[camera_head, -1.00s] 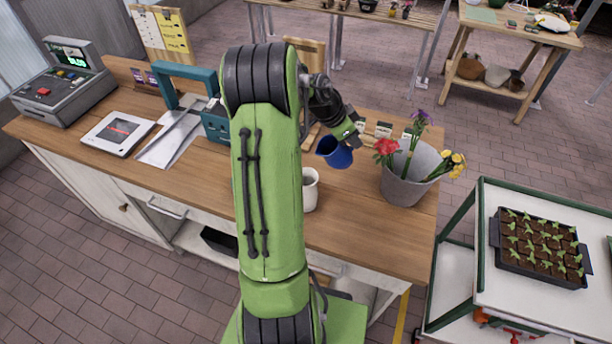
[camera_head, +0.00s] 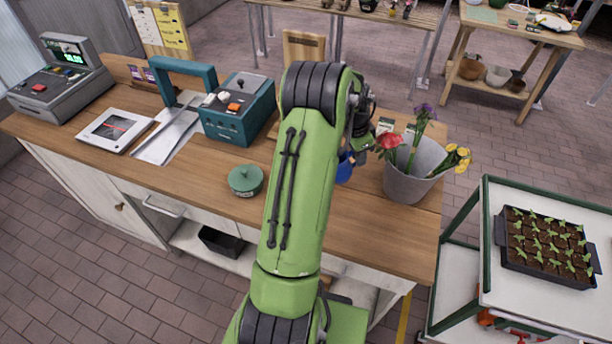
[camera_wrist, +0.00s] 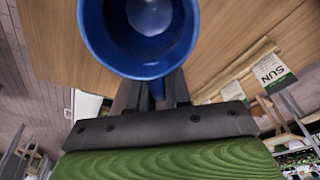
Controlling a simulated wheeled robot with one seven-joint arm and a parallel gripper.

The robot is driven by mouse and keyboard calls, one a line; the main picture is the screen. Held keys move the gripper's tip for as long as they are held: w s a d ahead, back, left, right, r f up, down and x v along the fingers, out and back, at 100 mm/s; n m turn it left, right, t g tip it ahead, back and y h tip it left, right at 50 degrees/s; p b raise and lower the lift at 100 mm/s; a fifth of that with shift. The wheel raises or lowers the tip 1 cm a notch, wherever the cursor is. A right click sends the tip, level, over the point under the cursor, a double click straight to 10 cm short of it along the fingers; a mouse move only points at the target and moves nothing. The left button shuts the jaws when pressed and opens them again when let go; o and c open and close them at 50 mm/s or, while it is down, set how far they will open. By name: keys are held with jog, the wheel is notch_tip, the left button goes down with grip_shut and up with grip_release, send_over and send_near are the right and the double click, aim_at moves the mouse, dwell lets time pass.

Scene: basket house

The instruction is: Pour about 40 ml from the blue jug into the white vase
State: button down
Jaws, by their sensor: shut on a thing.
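The blue jug (camera_head: 345,168) shows in the head view just right of my green arm, mostly hidden by it. In the wrist view the jug (camera_wrist: 96,48) fills the top middle. I look into its round mouth, and a pale round patch shows inside. My gripper (camera_wrist: 150,92) is shut on the jug, with its dark fingers behind the jug's near wall. In the head view my gripper (camera_head: 360,150) is partly hidden behind the arm. The white vase is not visible now; my arm covers the area where a white vessel stood earlier.
A grey bucket of flowers (camera_head: 405,185) stands close right of the jug. A green lidded pot (camera_head: 245,180) sits left of my arm. A teal machine (camera_head: 238,115), a white tablet (camera_head: 115,131) and a register (camera_head: 58,85) stand further left. The front right counter is clear.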

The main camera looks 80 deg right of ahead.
jog(key=shift+s+f, duration=0.15)
jog(key=shift+f, duration=0.25)
jog(key=r+p, duration=0.1)
jog(key=p, duration=0.1)
jog(key=r+t+p, duration=0.1)
jog(key=p, duration=0.1)
jog(key=shift+s+d+r+y, duration=0.1)
jog(key=shift+d+r+y, duration=0.1)
jog(key=shift+r+y, duration=0.2)
jog(key=r+t+p, duration=0.1)
jog(key=p, duration=0.1)
jog(key=shift+r+y+p, duration=0.2)
jog(key=shift+y+p, duration=0.1)
jog(key=shift+p, duration=0.05)
jog(key=shift+f, duration=0.1)
dwell(1.4)
